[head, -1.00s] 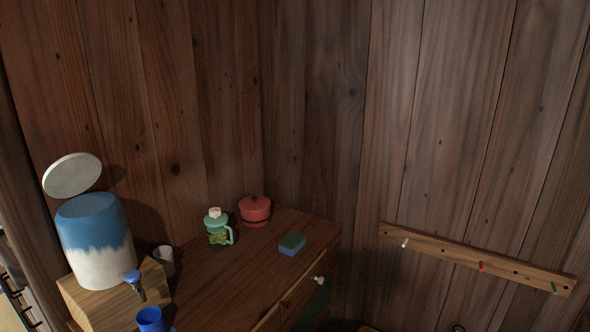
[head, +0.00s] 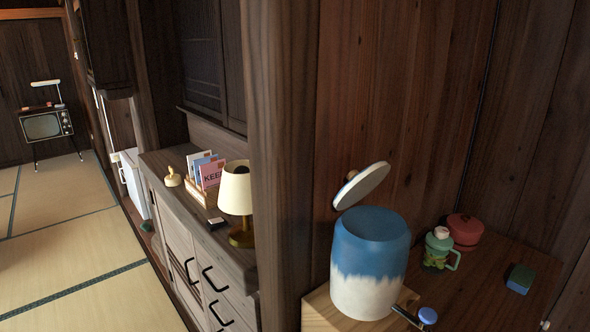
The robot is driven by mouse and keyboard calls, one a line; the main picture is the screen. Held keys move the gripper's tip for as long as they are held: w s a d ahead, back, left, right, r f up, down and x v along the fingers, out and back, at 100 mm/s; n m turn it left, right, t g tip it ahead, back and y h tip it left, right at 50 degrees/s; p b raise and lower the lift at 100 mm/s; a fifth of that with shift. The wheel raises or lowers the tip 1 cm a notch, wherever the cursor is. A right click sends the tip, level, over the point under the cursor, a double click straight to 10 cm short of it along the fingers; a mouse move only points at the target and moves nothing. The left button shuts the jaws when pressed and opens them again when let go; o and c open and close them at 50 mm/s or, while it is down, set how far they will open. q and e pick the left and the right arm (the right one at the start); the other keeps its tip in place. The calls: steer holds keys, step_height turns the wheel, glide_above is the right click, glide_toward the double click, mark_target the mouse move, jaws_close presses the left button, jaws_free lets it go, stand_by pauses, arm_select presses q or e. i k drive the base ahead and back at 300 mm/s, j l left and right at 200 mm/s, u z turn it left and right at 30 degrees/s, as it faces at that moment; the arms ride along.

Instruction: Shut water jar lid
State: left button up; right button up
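The water jar (head: 368,275) is blue on top and white below, and stands upright on a wooden block (head: 318,312) at the right of the head view. Its round white lid (head: 362,186) is open, tilted up above the back left of the rim, with a small knob on its far side. The jar's mouth is uncovered. A tap with a blue knob (head: 427,315) sticks out low at the jar's right front. Neither of my grippers shows in the head view.
A green lidded jug (head: 438,250), a red pot (head: 465,229) and a green-and-blue sponge (head: 520,279) stand right of the jar. A wooden post (head: 280,150) separates it from a cabinet with a lamp (head: 236,190). Open tatami (head: 70,240) lies at left.

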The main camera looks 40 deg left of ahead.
mark_target(359, 186)
steer(key=j, duration=0.65)
steer(key=k+j, duration=0.15)
steer(key=j, duration=0.45)
